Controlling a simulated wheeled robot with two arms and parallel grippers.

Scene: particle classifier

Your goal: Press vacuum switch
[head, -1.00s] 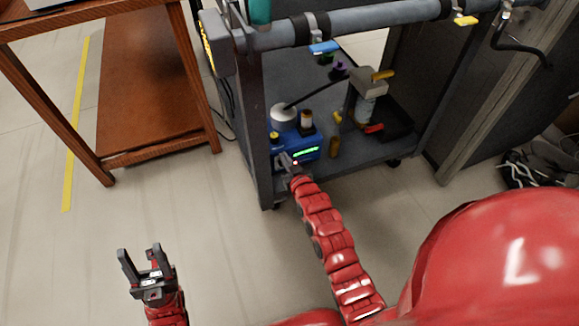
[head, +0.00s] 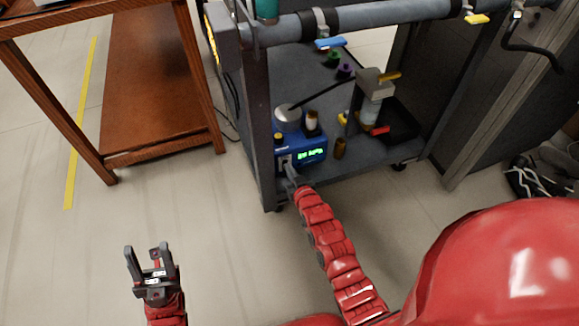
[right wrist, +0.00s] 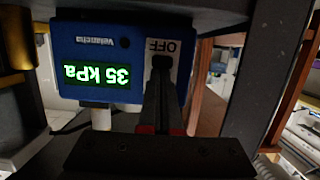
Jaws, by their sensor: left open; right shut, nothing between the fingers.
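The blue vacuum unit (head: 312,154) stands on the lower shelf of the grey cart, with a lit green display on its front. In the right wrist view the unit (right wrist: 100,22) appears upside down. Its display (right wrist: 96,74) seems to read 35 kPa, and a white switch plate (right wrist: 181,48) is marked OFF. My right gripper (head: 289,172) is shut and empty, with its fingertips (right wrist: 161,62) over the switch plate, at or very near the switch. They hide the switch itself, and I cannot tell contact. My left gripper (head: 150,255) is open and empty above the floor.
A small brown bottle (head: 340,148) and a pump-like device (head: 372,92) stand on the cart shelf (head: 300,90) right of the unit. Cart posts rise close to my right gripper. A wooden table (head: 165,90) stands left. The floor around my left gripper is clear.

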